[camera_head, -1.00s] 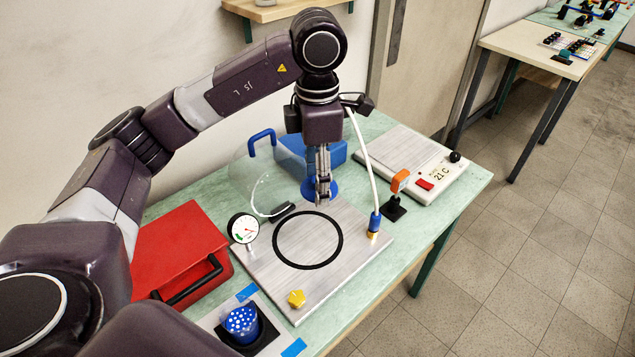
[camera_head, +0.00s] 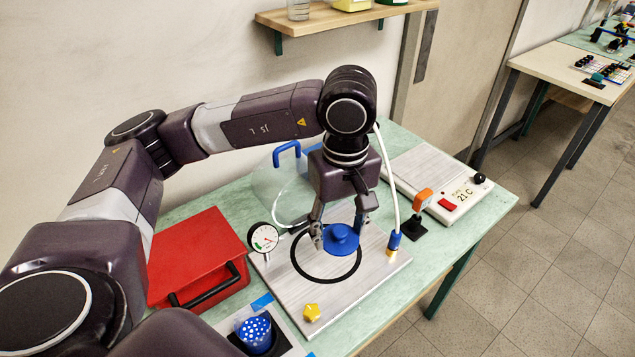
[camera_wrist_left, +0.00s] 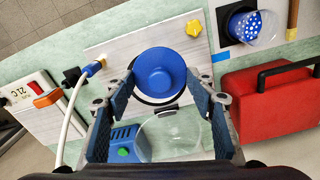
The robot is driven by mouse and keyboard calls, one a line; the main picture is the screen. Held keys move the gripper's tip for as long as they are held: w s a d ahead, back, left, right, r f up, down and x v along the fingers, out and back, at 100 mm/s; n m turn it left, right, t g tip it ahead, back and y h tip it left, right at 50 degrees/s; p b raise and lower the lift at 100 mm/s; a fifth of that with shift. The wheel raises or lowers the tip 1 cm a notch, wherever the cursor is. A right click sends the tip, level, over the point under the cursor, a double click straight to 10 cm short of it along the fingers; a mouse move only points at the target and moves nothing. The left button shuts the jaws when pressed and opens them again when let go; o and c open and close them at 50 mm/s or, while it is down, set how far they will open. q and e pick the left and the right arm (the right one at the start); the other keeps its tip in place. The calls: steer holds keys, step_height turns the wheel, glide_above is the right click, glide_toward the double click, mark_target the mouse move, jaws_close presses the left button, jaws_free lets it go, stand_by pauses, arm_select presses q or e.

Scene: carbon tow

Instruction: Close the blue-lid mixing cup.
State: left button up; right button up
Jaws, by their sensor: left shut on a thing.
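My left gripper (camera_head: 339,231) is shut on a round blue lid (camera_head: 341,241), held above the metal plate with the black ring. In the left wrist view the lid (camera_wrist_left: 160,72) sits between the two fingertips of my left gripper (camera_wrist_left: 160,78). The mixing cup (camera_head: 254,334) stands at the bottom of the head view, left of and in front of the plate. It is uncovered, and blue with white dots shows inside it. The cup (camera_wrist_left: 247,27) also shows at the upper right in the left wrist view. My right gripper is not in view.
The metal plate (camera_head: 325,303) carries a gauge (camera_head: 263,238), a yellow knob (camera_head: 312,312) and a white hose (camera_head: 388,180). A red case (camera_head: 195,258) stands left of it. A clear dome (camera_head: 275,190) with a blue handle is behind. A hot plate (camera_head: 450,192) is at right.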

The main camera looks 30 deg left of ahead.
arm_select(q)
steer(key=s+d+f+m, duration=0.1)
steer(key=s+m, duration=0.4)
steer(key=m, duration=0.6)
steer(key=shift+s+d+f, duration=0.25)
steer(key=shift+d+f, duration=0.15)
steer(key=shift+f, duration=0.35)
